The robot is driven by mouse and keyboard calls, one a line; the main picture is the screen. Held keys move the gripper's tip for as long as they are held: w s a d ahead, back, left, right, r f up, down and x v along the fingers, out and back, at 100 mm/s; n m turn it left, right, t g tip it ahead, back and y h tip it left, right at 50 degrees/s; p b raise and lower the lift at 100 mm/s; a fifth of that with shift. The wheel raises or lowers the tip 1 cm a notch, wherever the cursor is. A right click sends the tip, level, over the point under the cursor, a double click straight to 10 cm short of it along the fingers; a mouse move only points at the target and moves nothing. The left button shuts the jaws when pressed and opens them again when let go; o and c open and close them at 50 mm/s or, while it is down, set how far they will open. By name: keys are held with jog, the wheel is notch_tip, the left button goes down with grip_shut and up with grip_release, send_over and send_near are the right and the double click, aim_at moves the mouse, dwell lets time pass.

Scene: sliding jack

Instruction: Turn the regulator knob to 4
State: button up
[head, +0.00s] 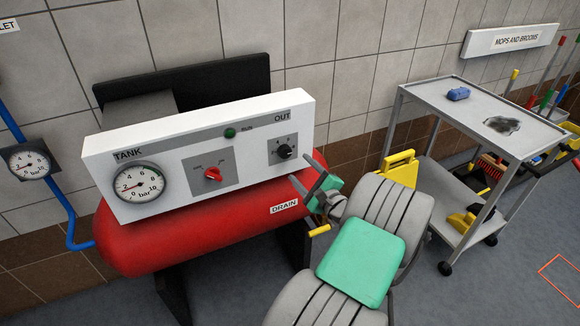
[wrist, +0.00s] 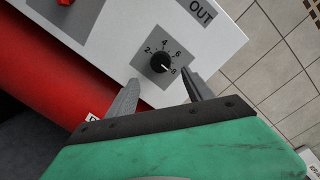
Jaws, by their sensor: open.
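The regulator knob (head: 285,151) is a small black knob on a grey plate under the word OUT, at the right end of the white panel (head: 235,127). In the wrist view the knob (wrist: 160,62) has a dial marked 2, 4, 6, 8 around it, and its white pointer mark points to the lower right, at about 8. My gripper (head: 308,182) is open and empty, just in front of and below the knob. In the wrist view the fingertips (wrist: 160,78) stand either side of the knob's lower edge, apart from it.
A red tank (head: 190,235) with a DRAIN label lies under the panel. A red knob (head: 212,174) and a TANK gauge (head: 139,184) are left of the regulator.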

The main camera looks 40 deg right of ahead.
aim_at(288, 154)
jog(key=w, duration=0.2)
jog(key=w+d, duration=0.1)
jog(key=w, duration=0.4)
jog(key=shift+w+d+r+p, duration=0.1)
jog(key=shift+w+d+p, duration=0.15)
jog(key=shift+d+p, duration=0.1)
grip_shut()
